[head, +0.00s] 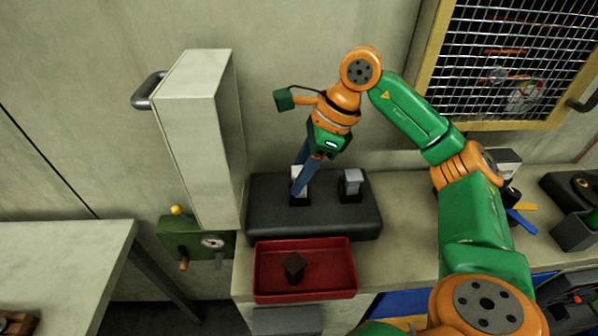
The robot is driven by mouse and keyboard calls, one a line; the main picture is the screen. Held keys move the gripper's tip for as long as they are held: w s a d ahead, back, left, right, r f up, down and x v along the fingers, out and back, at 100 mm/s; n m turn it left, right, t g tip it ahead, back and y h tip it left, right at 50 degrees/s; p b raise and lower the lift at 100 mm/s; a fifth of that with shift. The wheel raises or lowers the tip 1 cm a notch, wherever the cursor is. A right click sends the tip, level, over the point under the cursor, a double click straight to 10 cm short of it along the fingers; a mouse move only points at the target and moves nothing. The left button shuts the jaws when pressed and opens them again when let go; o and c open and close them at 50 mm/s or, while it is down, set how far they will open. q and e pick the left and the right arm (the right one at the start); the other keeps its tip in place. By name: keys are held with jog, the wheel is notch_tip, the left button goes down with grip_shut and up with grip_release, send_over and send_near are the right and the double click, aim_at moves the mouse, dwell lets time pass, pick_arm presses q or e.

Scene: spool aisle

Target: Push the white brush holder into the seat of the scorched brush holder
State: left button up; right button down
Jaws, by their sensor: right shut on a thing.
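My right gripper (300,186), with blue fingers pointing down, is shut on the white brush holder (304,182). The holder is at the left seat of the black block (265,222), its lower end at the dark opening. The fingers cover part of it, and I cannot tell how deep it sits. A second pale holder (352,180) stands upright in the right seat of the block. A dark brown piece, seemingly the scorched brush holder (294,266), lies in the red tray (331,285). My left gripper is not in view.
An open pale cabinet door (190,130) with a dark handle stands left of the block. A yellow-framed mesh panel (500,65) is at upper right. Dark equipment (575,225) lies on the bench's right end.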

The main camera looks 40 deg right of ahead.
jog(key=shift+f, duration=0.15)
jog(key=c, duration=0.5)
grip_release()
jog(key=shift+d, duration=0.1)
jog(key=shift+r, duration=0.35)
jog(key=p+v, duration=0.3)
jog(key=v, duration=0.8)
jog(key=shift+r+p, duration=0.35)
jog(key=shift+s+d, duration=0.1)
